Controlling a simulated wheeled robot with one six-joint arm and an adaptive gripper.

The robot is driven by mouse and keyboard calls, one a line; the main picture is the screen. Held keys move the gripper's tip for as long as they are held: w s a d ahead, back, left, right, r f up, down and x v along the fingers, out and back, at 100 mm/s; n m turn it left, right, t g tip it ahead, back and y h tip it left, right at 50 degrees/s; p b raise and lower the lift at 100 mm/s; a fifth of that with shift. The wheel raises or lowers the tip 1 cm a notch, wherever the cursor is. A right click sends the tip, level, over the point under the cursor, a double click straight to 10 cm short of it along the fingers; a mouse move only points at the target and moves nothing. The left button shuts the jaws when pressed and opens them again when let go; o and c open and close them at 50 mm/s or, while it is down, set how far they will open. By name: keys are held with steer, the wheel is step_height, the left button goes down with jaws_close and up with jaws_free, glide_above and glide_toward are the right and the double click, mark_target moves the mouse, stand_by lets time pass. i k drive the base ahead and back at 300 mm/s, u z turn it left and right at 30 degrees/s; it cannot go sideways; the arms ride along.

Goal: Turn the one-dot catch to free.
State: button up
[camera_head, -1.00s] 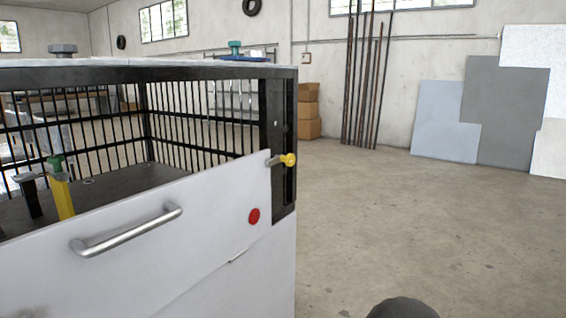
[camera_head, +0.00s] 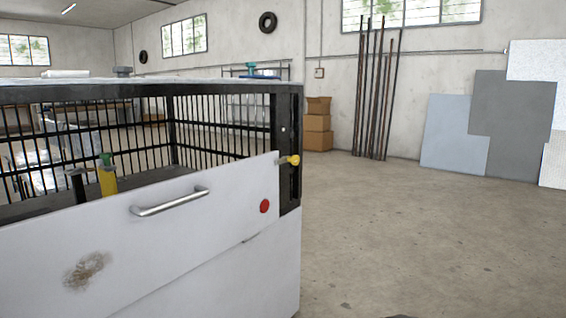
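A yellow-knobbed catch (camera_head: 292,160) sits at the upper right corner of the white front panel (camera_head: 200,240), against the dark frame post. Its grey bar points left over the panel's edge. A single red dot (camera_head: 264,206) is on the panel below and left of this catch. The left end of the panel is out of view, so no other catch shows there. My gripper is not in view.
The cage (camera_head: 220,125) has dark bars and a light top. A metal handle (camera_head: 170,202) is on the panel. Inside stand a yellow post with a green top (camera_head: 107,178) and a dark post. Cardboard boxes (camera_head: 318,125) and rods stand behind. The floor at right is clear.

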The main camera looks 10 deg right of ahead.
mark_target(295, 160)
steer(key=u, duration=0.25)
steer(key=i, duration=1.15)
steer(key=z, duration=0.6)
